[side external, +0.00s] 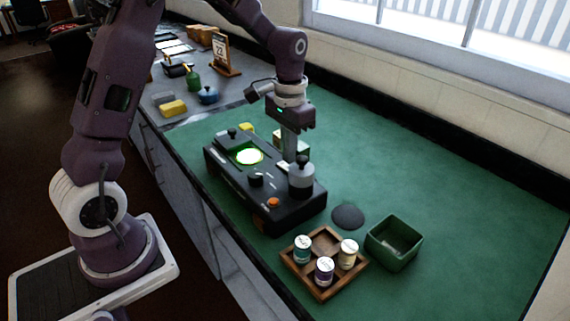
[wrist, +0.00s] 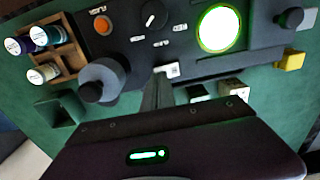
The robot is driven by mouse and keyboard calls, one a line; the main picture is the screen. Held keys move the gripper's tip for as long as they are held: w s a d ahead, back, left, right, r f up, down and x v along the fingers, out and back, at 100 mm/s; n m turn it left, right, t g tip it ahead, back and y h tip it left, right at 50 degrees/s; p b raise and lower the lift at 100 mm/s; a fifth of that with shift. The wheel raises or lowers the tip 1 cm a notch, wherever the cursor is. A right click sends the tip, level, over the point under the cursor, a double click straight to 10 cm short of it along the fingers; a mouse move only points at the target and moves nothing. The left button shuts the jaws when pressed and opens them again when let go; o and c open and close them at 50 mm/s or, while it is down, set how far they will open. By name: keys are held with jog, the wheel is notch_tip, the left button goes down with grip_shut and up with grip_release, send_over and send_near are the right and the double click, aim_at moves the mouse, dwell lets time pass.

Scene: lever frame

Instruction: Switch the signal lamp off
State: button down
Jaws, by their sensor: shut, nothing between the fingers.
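The signal lamp (side external: 249,156) is a round disc on the black control box, glowing white with a bright green rim. It also glows in the wrist view (wrist: 218,28). The black control box (side external: 228,173) carries a black rotary knob (wrist: 154,14), an orange button (wrist: 101,25), a large grey cylindrical knob (wrist: 100,80) and a smaller dark knob at its far end (wrist: 290,17). My gripper (side external: 290,158) is shut and empty, pointing down over the box's back edge. In the wrist view its fingertips (wrist: 158,78) are beside a small white piece (wrist: 170,70); contact cannot be told.
A wooden tray (side external: 322,293) with three jars, a green bin (side external: 394,243) and a dark round pad (side external: 348,216) are at the box's near end. A yellow block (wrist: 292,60) and pale blocks (wrist: 232,88) lie behind the box. The green mat at right is clear.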

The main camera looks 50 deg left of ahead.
jog(key=shift+f, duration=0.9)
dwell(0.5)
jog(key=shift+r, duration=3.5)
jog(key=s+d+r+t, duration=0.3)
jog(key=s+d+r, duration=0.2)
jog(key=s+r, duration=0.65)
jog(key=s+d+f+t, duration=0.1)
jog(key=s, duration=0.5)
jog(key=s+d+f+t, duration=0.1)
jog(key=s, duration=0.5)
jog(key=shift+s+d+f+t, duration=0.25)
jog(key=shift+s+t, duration=0.05)
